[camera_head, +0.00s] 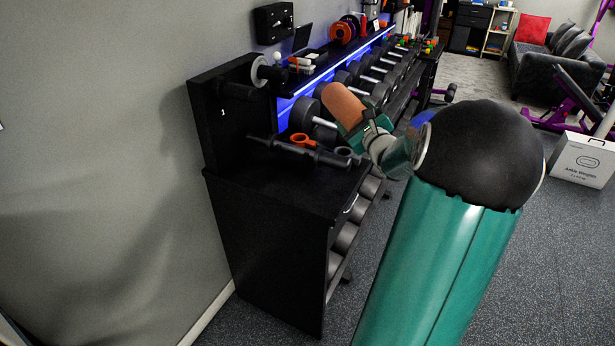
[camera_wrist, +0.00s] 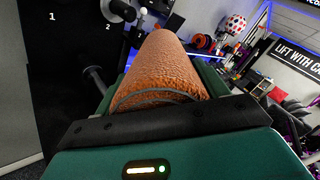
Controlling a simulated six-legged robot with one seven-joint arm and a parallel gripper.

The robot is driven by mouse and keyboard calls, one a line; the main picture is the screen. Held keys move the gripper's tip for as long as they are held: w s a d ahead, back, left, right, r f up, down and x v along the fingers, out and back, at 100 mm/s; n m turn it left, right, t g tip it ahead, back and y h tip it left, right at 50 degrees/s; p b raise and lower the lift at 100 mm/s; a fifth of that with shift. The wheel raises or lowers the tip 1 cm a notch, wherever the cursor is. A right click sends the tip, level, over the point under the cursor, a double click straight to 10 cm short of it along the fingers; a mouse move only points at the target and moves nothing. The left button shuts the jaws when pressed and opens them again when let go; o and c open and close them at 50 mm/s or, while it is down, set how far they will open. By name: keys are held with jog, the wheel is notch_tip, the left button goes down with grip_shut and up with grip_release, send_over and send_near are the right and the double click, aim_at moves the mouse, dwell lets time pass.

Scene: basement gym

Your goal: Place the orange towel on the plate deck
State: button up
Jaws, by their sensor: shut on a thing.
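The orange towel (camera_head: 344,105) is a rolled, rough-textured cylinder; it also fills the middle of the wrist view (camera_wrist: 165,70). My gripper (camera_head: 360,128) is shut on the towel at its near end, and the far end sticks out beyond the fingers. It holds the towel in the air, to the right of and above the near black cabinet top (camera_head: 275,195), which looks to be the plate deck. The towel is apart from this deck in the head view. My arm hides part of the rack's right side.
A black bar attachment (camera_head: 280,148) and an orange clip (camera_head: 302,140) lie on the deck's back part; its front part is bare. A black upright panel (camera_head: 215,125) stands at its left. Dumbbells (camera_head: 305,113) line the rack behind. A white box (camera_head: 585,160) stands far right.

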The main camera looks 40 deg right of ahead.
jog(key=w+a+f, duration=0.4)
jog(key=a+f, duration=0.7)
jog(key=f, duration=0.1)
jog(key=shift+w+a+f, duration=0.15)
jog(key=shift+w+a, duration=0.05)
jog(key=shift+f, duration=0.15)
jog(key=shift+f, duration=0.35)
jog(key=shift+f, duration=0.1)
jog(key=o, duration=1.1)
